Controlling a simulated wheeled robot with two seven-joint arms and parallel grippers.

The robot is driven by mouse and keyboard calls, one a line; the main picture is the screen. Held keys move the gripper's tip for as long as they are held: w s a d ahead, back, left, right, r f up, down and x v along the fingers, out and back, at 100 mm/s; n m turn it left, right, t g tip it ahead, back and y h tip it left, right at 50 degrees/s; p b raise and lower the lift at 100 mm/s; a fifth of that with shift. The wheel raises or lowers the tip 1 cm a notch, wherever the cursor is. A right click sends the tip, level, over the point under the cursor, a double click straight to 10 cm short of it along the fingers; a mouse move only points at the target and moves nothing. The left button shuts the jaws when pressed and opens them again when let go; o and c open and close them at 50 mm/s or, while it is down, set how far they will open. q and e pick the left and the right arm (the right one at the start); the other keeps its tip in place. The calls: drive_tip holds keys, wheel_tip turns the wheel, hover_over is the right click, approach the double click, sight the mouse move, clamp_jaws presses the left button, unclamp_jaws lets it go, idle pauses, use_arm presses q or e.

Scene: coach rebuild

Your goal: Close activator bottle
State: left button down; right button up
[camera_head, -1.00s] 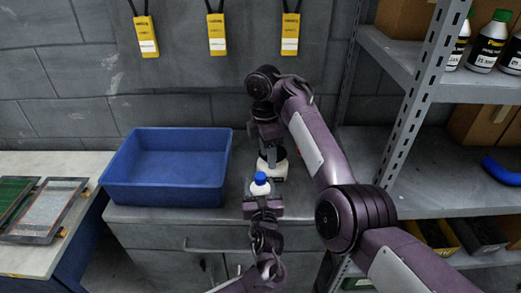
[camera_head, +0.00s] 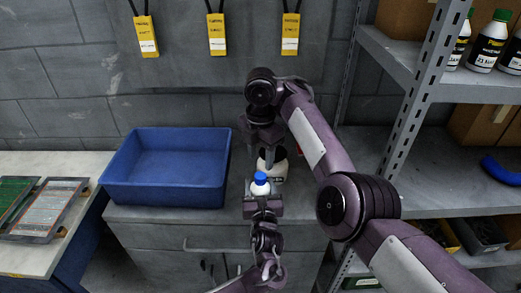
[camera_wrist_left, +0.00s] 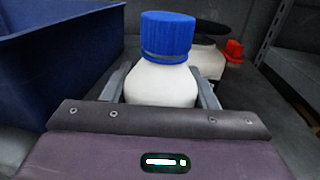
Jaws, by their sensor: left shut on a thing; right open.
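A small white bottle with a ribbed blue cap (camera_head: 261,184) stands upright in my left gripper (camera_head: 263,205) in the head view. The left gripper is shut on the bottle's body. In the left wrist view, the white bottle (camera_wrist_left: 160,85) shows between the fingers, with the blue cap (camera_wrist_left: 168,36) sitting on its top. I cannot tell how tight the cap is. My right gripper (camera_head: 262,150) points down behind and above the blue cap, apart from it; it is open, and its fingertips are hard to make out.
A larger white container (camera_head: 279,172) with a dark top stands behind the bottle, beside a small red part (camera_wrist_left: 234,50). An empty blue bin (camera_head: 165,198) stands to the left on the grey cabinet. A metal shelf (camera_head: 455,92) with bottles and boxes stands to the right.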

sight(260, 175)
wheel_tip(260, 175, down, 6)
drive_tip(key=shift+f, duration=0.25)
drive_tip(key=shift+c, duration=0.5)
drive_tip(key=c, duration=0.9)
drive_tip(key=m, duration=0.6)
drive_tip(key=shift+m, duration=0.3)
drive_tip(key=o, duration=1.1)
drive_tip(key=shift+c, duration=0.2)
drive_tip(key=shift+r, duration=0.1)
drive_tip(key=shift+r, duration=2.2)
drive_tip(key=shift+c, duration=0.3)
